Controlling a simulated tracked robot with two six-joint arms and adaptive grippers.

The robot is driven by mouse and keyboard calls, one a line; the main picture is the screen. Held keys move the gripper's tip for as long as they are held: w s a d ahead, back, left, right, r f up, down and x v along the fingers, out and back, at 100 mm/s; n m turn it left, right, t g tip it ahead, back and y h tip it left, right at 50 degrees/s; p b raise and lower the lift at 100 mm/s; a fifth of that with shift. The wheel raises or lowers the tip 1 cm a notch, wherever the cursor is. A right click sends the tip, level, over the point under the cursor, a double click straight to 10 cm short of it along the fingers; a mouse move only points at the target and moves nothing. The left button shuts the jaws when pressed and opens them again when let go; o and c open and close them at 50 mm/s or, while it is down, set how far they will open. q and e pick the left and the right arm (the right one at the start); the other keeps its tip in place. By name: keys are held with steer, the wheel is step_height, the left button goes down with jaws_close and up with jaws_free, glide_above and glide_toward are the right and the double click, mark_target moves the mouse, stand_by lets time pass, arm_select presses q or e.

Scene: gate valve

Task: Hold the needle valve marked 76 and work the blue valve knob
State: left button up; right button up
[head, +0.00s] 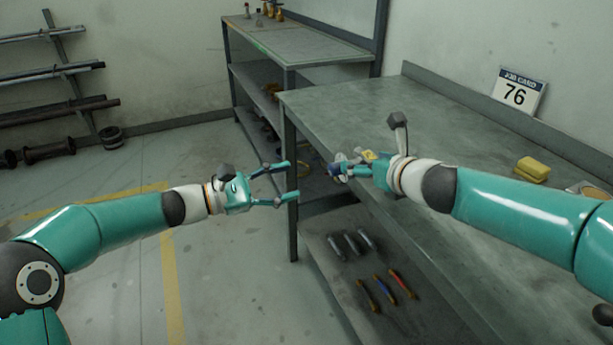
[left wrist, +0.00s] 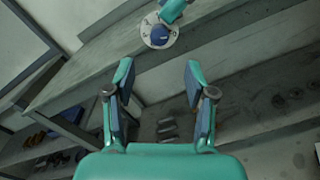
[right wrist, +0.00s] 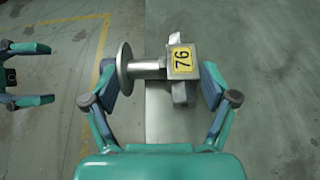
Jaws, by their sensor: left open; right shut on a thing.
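The needle valve marked 76 (right wrist: 183,62) is a grey metal body with a yellow tag and a round disc at its left end. My right gripper (right wrist: 160,82) is shut on it and holds it out beyond the bench edge. In the left wrist view the blue valve knob (left wrist: 160,34) faces me on a pale round plate. The knob end also shows in the head view (head: 340,167), pointing left. My left gripper (head: 292,180) is open and empty, a short gap to the left of the knob. Its fingers also show in the right wrist view (right wrist: 46,74).
The bench (head: 345,105) carries a job card reading 76 (head: 518,93) and a yellow sponge-like block (head: 532,169). Several tools (head: 385,290) lie on its lower shelf. A shelf unit (head: 300,45) stands behind.

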mark_target(329, 171)
arm_select(q)
steer(key=shift+v, duration=1.45)
steer(key=w+d+m, duration=0.1)
steer(key=d+m, duration=0.1)
steer(key=d, duration=0.1)
steer(key=w+d+m, duration=0.2)
steer(key=d, duration=0.2)
steer(key=w+d+m, duration=0.1)
steer(key=d+m, duration=0.1)
steer(key=d, duration=0.2)
steer(key=shift+w+d, duration=0.2)
steer(key=shift+w, duration=0.2)
steer(key=shift+c, duration=0.3)
jaws_close()
